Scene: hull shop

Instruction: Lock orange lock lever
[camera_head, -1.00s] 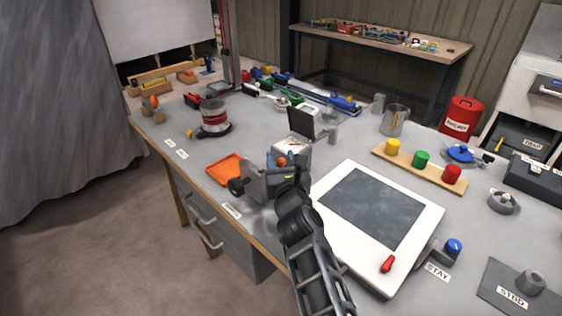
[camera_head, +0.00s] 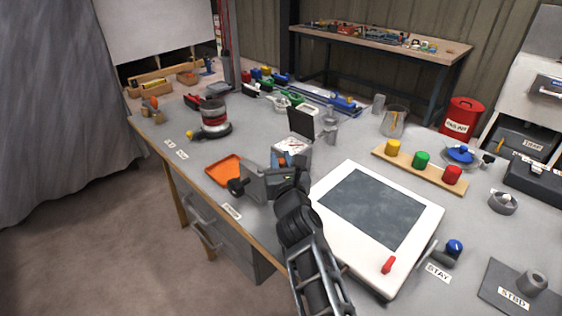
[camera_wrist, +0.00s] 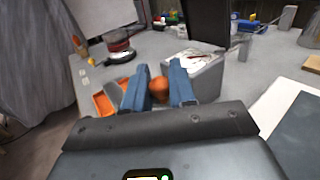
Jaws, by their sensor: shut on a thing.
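In the wrist view an orange rounded knob (camera_wrist: 160,88), which looks like the end of the orange lock lever, sits between the two blue fingers of my gripper (camera_wrist: 160,86). The fingers are shut on it. The knob is in front of a light grey box (camera_wrist: 207,76) with an upright dark lid (camera_wrist: 207,22). In the head view my gripper (camera_head: 284,160) is at the near side of the same box (camera_head: 300,145); there the knob is mostly hidden by the fingers. The lever's shaft and pivot are hidden, so I cannot tell its angle.
An orange tray (camera_head: 225,170) lies just left of my gripper. A white framed panel (camera_head: 420,235) with a small red handle (camera_head: 388,265) lies to the right. A board with yellow, green and red knobs (camera_head: 434,175) is behind it. A red-and-black round device (camera_head: 214,117) stands further left.

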